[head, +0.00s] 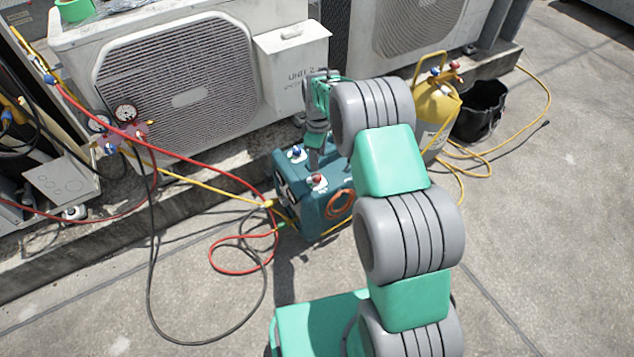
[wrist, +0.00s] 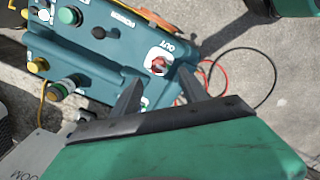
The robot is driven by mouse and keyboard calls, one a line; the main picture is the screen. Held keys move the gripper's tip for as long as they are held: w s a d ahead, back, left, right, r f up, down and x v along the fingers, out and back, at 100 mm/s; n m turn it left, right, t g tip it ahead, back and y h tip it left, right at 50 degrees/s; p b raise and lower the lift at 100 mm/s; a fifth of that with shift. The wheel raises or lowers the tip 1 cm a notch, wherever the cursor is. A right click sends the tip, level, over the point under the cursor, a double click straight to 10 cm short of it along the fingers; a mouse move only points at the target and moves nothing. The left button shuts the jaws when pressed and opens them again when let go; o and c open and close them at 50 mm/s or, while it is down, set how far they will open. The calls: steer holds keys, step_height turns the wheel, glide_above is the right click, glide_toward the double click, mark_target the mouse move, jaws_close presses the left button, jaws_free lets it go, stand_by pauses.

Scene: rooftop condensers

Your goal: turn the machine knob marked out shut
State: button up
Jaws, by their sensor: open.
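The teal machine (head: 290,178) stands on the roof floor beside the condenser ledge. Its red knob (wrist: 158,65) sits on a white plate beside the word OUT in the wrist view. The red knob also shows on the machine's top in the head view (head: 317,180). My gripper (wrist: 160,76) is open, with its two dark fingers apart and the red knob between and just beyond their tips in the picture. Whether the fingers touch the knob I cannot tell. In the head view my gripper (head: 316,158) points down over the machine, close to the red knob.
A blue knob (head: 296,152) is on the machine's top. Red, yellow and black hoses (head: 245,270) loop on the floor at left. A yellow cylinder (head: 433,108) and black bucket (head: 482,112) stand at right. A white condenser (head: 185,85) is behind.

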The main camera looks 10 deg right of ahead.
mark_target(317, 176)
steer(key=f, duration=0.2)
steer(key=shift+w+f+n, duration=0.3)
step_height(317, 176, down, 7)
steer(key=b, duration=0.2)
steer(key=shift+b, duration=0.35)
steer(key=shift+r, duration=0.1)
jaws_close()
